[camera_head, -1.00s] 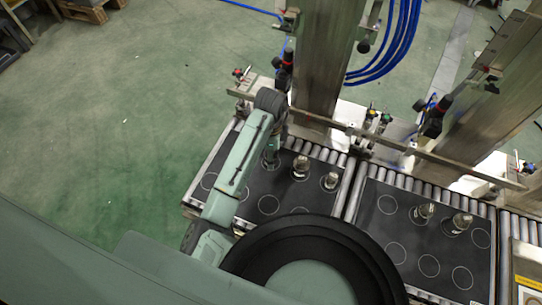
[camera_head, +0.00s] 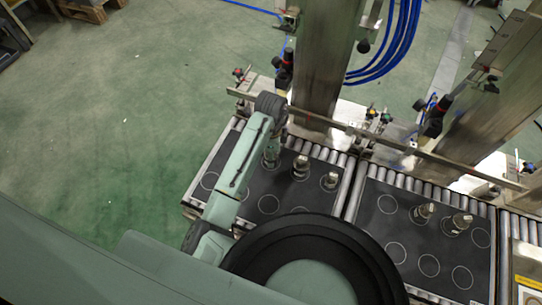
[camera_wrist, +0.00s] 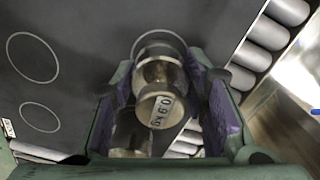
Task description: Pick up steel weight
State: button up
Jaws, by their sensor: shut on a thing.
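In the wrist view a steel weight (camera_wrist: 160,92) with a label reading 0.9 kg sits between the two purple-padded fingers of my gripper (camera_wrist: 170,110). My gripper is shut on it. The weight stands on or just above a dark mat (camera_wrist: 75,90) with white circle outlines; I cannot tell which. In the head view my arm reaches down to the left mat (camera_head: 235,205), and its end largely hides the held weight. Other steel weights stand on this mat, a taller one (camera_head: 300,167) and a shorter one (camera_head: 330,181), right of my gripper.
A second dark mat (camera_head: 400,240) to the right holds two more steel weights (camera_head: 423,212) and (camera_head: 458,223). Rollers (camera_head: 340,215) run between the mats. A metal post (camera_head: 325,70) and a rail (camera_head: 410,150) stand behind. Green floor lies open at left.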

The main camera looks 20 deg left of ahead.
grip_shut()
jog(key=shift+r, duration=0.2)
dwell(0.4)
